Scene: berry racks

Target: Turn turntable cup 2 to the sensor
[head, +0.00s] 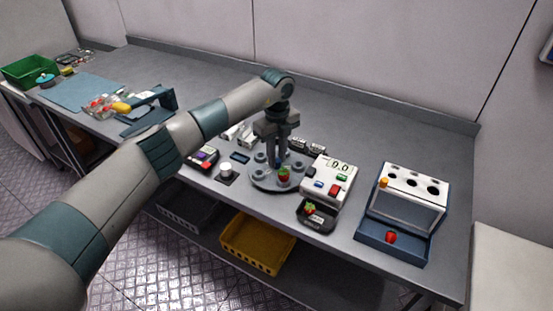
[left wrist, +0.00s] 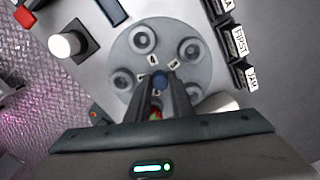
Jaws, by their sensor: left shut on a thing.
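The grey round turntable (head: 264,186) stands on the bench with several cups around its rim; it fills the middle of the left wrist view (left wrist: 166,36). A red strawberry (head: 284,174) sits in a front cup; in the left wrist view it is mostly hidden (left wrist: 155,114) between my fingers. My left gripper (head: 277,163) points down over the turntable's centre. Its fingers are shut on the blue centre knob (left wrist: 160,80). A white box with a 0.0 display (head: 328,182) stands right of the turntable. My right gripper is not in view.
A black tray (head: 316,222) with a berry stands before the white box. A white and blue rack (head: 411,205) with holes stands at the right. A white round button (head: 226,169) is left of the turntable. Black labelled blocks (left wrist: 241,45) stand close beside the turntable.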

